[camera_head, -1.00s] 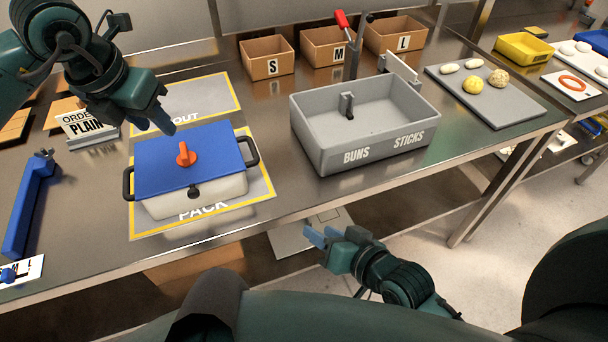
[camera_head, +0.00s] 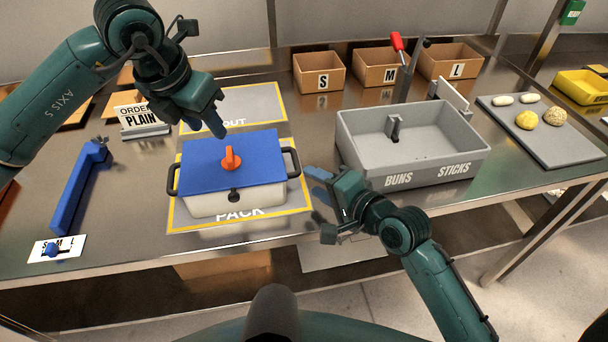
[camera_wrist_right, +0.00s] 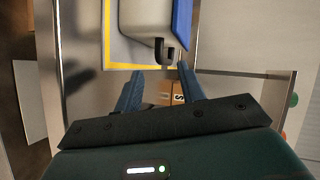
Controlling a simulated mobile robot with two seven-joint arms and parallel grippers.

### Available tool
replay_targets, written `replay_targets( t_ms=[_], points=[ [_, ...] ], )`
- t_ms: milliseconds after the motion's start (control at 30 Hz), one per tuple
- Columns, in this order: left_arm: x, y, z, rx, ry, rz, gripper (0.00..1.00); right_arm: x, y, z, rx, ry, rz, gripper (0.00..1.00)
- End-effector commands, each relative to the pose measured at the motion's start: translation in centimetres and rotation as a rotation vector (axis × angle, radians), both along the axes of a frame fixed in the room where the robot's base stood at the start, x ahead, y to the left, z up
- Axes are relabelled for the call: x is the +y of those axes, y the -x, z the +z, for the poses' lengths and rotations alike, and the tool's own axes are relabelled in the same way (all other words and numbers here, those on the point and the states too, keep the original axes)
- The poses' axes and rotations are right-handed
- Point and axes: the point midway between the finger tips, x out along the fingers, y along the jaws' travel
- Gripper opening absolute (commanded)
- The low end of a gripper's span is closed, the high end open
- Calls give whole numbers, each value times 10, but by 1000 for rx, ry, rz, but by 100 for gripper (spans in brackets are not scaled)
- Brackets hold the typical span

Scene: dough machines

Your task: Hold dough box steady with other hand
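The dough box (camera_head: 208,205) is white with a blue lid (camera_head: 256,152), an orange knob (camera_head: 231,158) and black side handles. It sits closed on the yellow-edged PACK mat (camera_head: 293,225). My left gripper (camera_head: 218,128) hangs at the lid's back edge; whether it touches the lid or is open is unclear. My right gripper (camera_head: 316,183) is right of the box, beside its right handle (camera_head: 292,163). In the right wrist view its blue fingers (camera_wrist_right: 160,82) are spread and empty, with the box (camera_wrist_right: 145,20) and a black handle (camera_wrist_right: 166,52) just ahead.
A grey BUNS/STICKS bin (camera_head: 420,160) stands close right of my right gripper. A blue rail-like part (camera_head: 78,190) lies left of the box. An ORDER PLAIN sign (camera_head: 142,118) stands behind left. Cardboard S, M, L boxes (camera_head: 318,72) line the back.

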Motion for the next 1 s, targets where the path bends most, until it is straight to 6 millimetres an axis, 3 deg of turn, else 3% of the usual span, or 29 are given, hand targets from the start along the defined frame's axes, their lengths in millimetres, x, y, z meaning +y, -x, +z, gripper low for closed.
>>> replay_targets(
  t_ms=[300, 733, 1000],
  points=[
    [0, 0, 0, 0, 0, 0, 36, 27, -36, -13, -2, -1, 0, 39],
    [0, 0, 0, 0, 0, 0, 36, 31, -43, -16, -1, 0, 0, 39],
    [0, 0, 0, 0, 0, 0, 36, 31, -42, -17, -1, 1, 0, 17]
  ],
)
